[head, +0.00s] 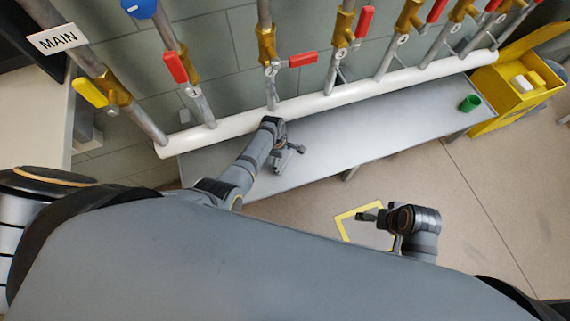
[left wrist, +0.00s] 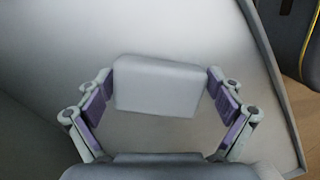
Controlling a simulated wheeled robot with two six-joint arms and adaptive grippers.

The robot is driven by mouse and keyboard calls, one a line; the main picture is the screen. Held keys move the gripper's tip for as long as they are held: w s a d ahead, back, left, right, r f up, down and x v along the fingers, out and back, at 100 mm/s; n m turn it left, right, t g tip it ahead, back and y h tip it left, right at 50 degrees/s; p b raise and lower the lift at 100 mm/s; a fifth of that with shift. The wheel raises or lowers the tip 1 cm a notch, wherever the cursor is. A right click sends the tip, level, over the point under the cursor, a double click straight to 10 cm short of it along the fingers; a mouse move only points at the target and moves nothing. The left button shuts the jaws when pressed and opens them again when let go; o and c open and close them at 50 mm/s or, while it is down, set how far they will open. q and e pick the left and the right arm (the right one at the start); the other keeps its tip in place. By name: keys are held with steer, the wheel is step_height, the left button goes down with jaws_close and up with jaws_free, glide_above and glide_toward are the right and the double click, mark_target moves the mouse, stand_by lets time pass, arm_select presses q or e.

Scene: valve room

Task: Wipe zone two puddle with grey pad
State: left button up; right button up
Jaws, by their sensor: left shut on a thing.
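My left gripper (head: 288,155) is over the grey bench, below the white pipe. In the left wrist view its two fingers (left wrist: 160,100) are on either side of a light grey block-like pad (left wrist: 157,87), and it is shut on this pad. The pad is just above or on the bench top (left wrist: 60,50); I cannot tell which. My right gripper (head: 372,215) is over the floor by a yellow-outlined square (head: 345,216); its finger opening is too small to judge. I cannot make out a puddle in either view.
A white pipe (head: 330,99) runs along the bench (head: 400,118) under several valves with red handles. A green cup (head: 469,103) stands at the bench's right end. A "MAIN" sign (head: 58,39) hangs at left.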

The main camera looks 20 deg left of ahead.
mark_target(292, 170)
arm_select(q)
steer(key=shift+w+d+b, duration=0.3)
steer(key=shift+w+d, duration=0.2)
steer(key=shift+d, duration=0.2)
steer(key=shift+s+d+r+p, duration=0.15)
steer(key=shift+s+d+p, duration=0.25)
steer(key=shift+s+p, duration=0.25)
steer(key=shift+s+d+p, duration=0.5)
steer(key=shift+s+p, duration=0.2)
steer(key=shift+s, duration=0.05)
steer(key=shift+s+d, duration=0.25)
